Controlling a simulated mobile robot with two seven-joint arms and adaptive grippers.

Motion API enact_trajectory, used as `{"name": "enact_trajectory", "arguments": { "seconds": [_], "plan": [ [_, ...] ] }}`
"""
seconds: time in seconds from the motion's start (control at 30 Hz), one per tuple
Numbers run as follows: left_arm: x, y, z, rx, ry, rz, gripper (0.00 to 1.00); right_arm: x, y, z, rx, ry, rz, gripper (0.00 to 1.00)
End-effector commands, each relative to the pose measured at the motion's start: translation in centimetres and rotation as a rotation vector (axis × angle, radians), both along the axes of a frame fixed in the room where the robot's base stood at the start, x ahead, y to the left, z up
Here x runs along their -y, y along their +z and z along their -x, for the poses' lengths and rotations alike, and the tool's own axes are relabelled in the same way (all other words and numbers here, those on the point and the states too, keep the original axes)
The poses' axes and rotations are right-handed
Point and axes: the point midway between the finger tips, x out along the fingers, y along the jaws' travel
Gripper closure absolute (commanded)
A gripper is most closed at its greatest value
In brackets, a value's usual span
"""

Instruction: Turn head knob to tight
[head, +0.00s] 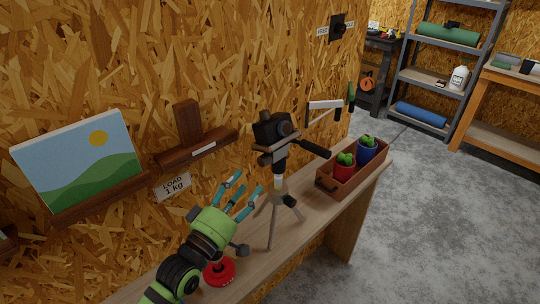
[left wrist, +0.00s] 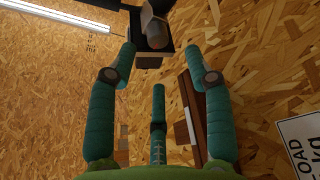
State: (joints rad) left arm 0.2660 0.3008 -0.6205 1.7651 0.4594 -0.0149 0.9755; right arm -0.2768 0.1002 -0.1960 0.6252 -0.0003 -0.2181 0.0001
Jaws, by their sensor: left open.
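A dark camera (head: 272,130) sits on a small tripod (head: 280,190) on the bench. I cannot tell which is the head knob. My left gripper (head: 245,184) is open and empty, to the left of the tripod, with its teal fingers pointing up towards it. In the left wrist view a dark boxy thing, probably the camera (left wrist: 152,32), shows beyond the spread fingers (left wrist: 158,62). My right gripper is out of view.
A dark wall plate (head: 337,27) has small labels beside it; the left one seems to read FREE. A wooden box (head: 350,180) with red and blue pots stands right of the tripod. A red round thing (head: 220,272) lies below my gripper. Wall shelves (head: 197,147) are at left.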

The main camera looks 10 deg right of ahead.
Motion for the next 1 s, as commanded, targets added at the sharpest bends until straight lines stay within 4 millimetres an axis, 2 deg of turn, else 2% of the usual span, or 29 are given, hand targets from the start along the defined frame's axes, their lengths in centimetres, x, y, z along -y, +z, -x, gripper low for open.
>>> {"name": "enact_trajectory", "arguments": {
  "seconds": [0.43,0.6,0.8,0.9,0.93,1.0],
  "plan": [
    [3.4,1.4,-4.2,0.001,0.000,-0.002,0.49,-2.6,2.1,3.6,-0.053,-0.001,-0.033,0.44],
    [4.1,1.5,-5.2,0.001,0.000,0.000,0.49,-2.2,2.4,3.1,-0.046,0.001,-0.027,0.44],
    [4.3,1.4,-5.4,0.000,-0.001,-0.001,0.49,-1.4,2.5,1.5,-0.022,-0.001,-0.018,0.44],
    [4.3,1.4,-5.4,0.001,0.000,-0.001,0.49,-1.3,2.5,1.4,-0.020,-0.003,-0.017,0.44],
    [4.3,1.4,-5.4,0.001,0.000,-0.001,0.53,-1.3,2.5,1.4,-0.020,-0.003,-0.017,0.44],
    [4.3,1.4,-5.4,0.001,0.000,-0.001,0.81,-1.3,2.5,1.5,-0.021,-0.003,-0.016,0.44]
  ]
}}
